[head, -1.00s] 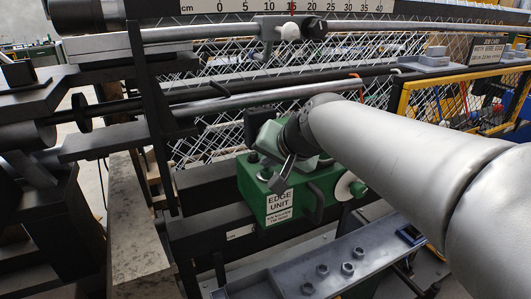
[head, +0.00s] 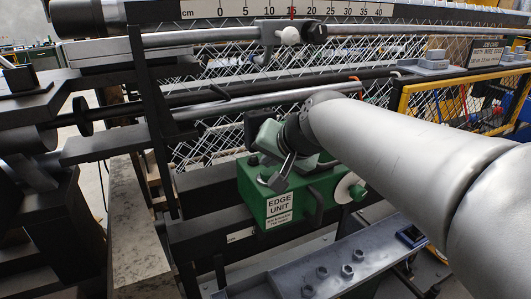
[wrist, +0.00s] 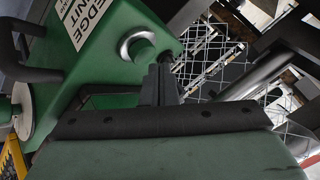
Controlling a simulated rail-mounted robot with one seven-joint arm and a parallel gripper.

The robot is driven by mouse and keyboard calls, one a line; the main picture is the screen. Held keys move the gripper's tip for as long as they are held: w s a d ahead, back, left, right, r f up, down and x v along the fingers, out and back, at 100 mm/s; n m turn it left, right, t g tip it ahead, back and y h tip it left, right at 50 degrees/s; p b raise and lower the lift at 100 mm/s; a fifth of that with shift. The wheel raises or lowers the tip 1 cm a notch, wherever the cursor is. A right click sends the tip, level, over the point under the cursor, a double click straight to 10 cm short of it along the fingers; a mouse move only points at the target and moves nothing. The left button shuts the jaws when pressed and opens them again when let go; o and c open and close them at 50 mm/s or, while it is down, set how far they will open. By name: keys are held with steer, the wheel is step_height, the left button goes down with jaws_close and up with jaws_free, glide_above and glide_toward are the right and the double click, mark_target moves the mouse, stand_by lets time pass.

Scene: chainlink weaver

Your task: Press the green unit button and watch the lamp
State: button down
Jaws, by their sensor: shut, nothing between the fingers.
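The green edge unit (head: 285,195) is a box with a white label, below the wire mesh. In the wrist view, its green button (wrist: 142,49) sits in a silver ring on the top face. My gripper (head: 279,183) is over the top of the unit; the wrist view shows its dark fingers (wrist: 160,68) shut and empty. The tips are close beside the button's ring, and I cannot tell whether they touch the button. A small dark knob-like part (head: 253,160) stands at the unit's back left. I cannot make out a lit lamp.
A black bar handle (head: 315,205) and a white disc with a green knob (head: 352,188) are on the unit's right. A steel roller (head: 240,103) and the wire mesh (head: 215,140) lie behind. A grey bolted rail (head: 330,262) runs in front.

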steer(key=shift+r, duration=0.15)
steer(key=shift+r+p, duration=1.8)
steer(key=shift+r, duration=0.8)
steer(key=shift+f, duration=0.1)
steer(key=n+g+h+p, duration=0.1)
steer(key=g+h+p, duration=0.2)
steer(key=p, duration=0.5)
glide_toward(269, 175)
steer(key=s+d+f, duration=0.3)
steer(key=s+d, duration=0.3)
steer(key=s+d+f+n+g+h+p, duration=0.1)
steer(key=s+d+f+g+p, duration=0.2)
steer(key=s+d, duration=0.3)
steer(key=s+f+p, duration=0.1)
steer(key=s, duration=0.4)
steer(key=shift+s+f+n+h, duration=0.15)
steer(key=shift+f+n+h, duration=0.15)
steer(key=shift+h, duration=0.1)
